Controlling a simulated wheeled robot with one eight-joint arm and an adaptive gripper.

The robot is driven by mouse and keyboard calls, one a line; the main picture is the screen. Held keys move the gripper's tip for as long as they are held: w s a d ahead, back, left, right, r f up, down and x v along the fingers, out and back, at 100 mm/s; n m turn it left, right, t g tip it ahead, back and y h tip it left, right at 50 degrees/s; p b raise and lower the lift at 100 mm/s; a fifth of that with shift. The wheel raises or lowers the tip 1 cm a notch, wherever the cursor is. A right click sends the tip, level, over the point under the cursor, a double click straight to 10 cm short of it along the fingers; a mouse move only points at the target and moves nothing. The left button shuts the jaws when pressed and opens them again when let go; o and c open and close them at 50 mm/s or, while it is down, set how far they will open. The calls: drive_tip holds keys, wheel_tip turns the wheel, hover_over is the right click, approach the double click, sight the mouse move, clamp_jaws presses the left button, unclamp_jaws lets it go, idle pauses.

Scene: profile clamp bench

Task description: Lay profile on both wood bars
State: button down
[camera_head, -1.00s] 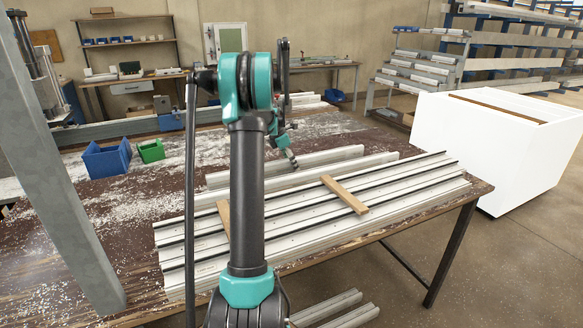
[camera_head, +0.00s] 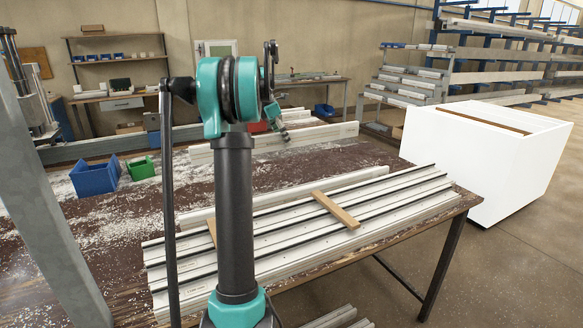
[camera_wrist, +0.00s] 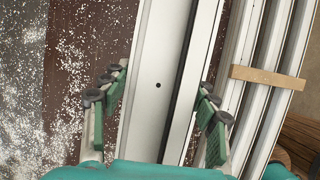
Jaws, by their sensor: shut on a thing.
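My gripper (camera_head: 283,134) is shut on a long white profile (camera_head: 325,135) and holds it above the table, behind the bar row. In the wrist view my gripper (camera_wrist: 162,98) has a green-padded finger on each side of the pale profile (camera_wrist: 158,60). One wood bar (camera_head: 336,210) lies across the row of white profiles with dark grooves; it also shows at right in the wrist view (camera_wrist: 268,77). The other wood bar (camera_head: 212,233) is mostly hidden behind my arm.
The profile row (camera_head: 400,196) covers the table's front right. Another white profile (camera_head: 345,182) lies just behind it. Blue (camera_head: 95,178) and green (camera_head: 140,169) bins stand at the back left among pale chips. A white box (camera_head: 480,150) stands right of the table.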

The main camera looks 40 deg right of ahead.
drive_tip(key=s+a+r, duration=0.3)
drive_tip(key=s, duration=0.5)
drive_tip(key=s+a+r, duration=0.2)
drive_tip(key=s+a, duration=0.1)
drive_tip(key=s, duration=0.4)
drive_tip(key=s+a+r, duration=0.3)
drive_tip(key=s, duration=0.5)
wheel_tip(320, 180, down, 20)
drive_tip(key=shift+r, duration=0.1)
drive_tip(key=shift+c, duration=2.3)
unclamp_jaws()
drive_tip(key=v, duration=1.2)
drive_tip(key=shift+s, duration=0.1)
